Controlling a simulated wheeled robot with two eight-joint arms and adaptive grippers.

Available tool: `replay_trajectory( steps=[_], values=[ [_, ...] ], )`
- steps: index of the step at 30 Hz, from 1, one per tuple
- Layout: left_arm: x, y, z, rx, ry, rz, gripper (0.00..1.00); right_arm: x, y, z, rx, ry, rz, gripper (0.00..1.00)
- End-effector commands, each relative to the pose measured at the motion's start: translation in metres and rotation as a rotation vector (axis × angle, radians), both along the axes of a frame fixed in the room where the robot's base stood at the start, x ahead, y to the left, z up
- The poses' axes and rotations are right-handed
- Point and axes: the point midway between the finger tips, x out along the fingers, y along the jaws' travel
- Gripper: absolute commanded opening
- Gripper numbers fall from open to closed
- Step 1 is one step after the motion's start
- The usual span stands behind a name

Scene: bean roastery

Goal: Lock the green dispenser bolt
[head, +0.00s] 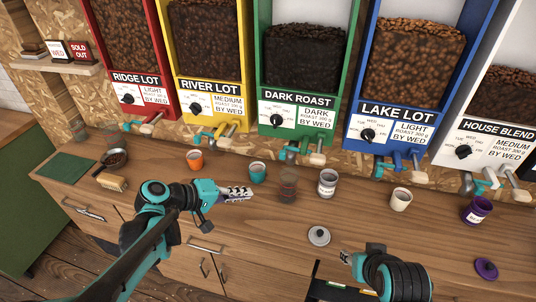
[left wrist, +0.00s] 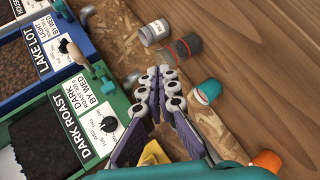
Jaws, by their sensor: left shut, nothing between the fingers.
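The green dispenser (head: 299,98), labelled DARK ROAST, stands mid-wall in the head view and at the lower left of the left wrist view (left wrist: 60,128). Its bolt and outlet hardware (head: 316,158) sit under its label; I cannot tell the bolt's position. My left gripper (head: 250,192) is shut and empty, over the counter in front of and to the left of that hardware, apart from it. In the left wrist view its fingers (left wrist: 166,84) hide part of the dispenser's lower edge. My right gripper (head: 345,258) is low at the counter's front; its fingers are too small to judge.
A teal cup (head: 258,173), a dark glass jar (head: 288,188) and a labelled grey canister (head: 327,183) stand on the counter below the green dispenser. The blue dispenser (head: 396,112) adjoins on the right, the yellow (head: 210,87) on the left.

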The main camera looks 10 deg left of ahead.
Motion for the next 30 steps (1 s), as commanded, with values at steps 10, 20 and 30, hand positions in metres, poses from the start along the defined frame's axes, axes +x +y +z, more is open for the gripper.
replay_trajectory(
  steps=[10, 20, 30],
  values=[
    [0.045, 0.048, 0.043, -0.422, -0.139, 0.009, 0.0, 0.0, 0.0, 0.01, 0.0, 0.0, 0.0, 0.4],
    [0.048, 0.061, 0.052, -0.507, -0.184, 0.004, 0.0, 0.0, 0.0, 0.011, 0.0, 0.0, 0.0, 0.4],
    [0.052, 0.056, 0.052, -0.506, -0.182, 0.003, 0.0, 0.0, 0.0, 0.009, 0.0, 0.0, 0.0, 0.4]
  ],
)
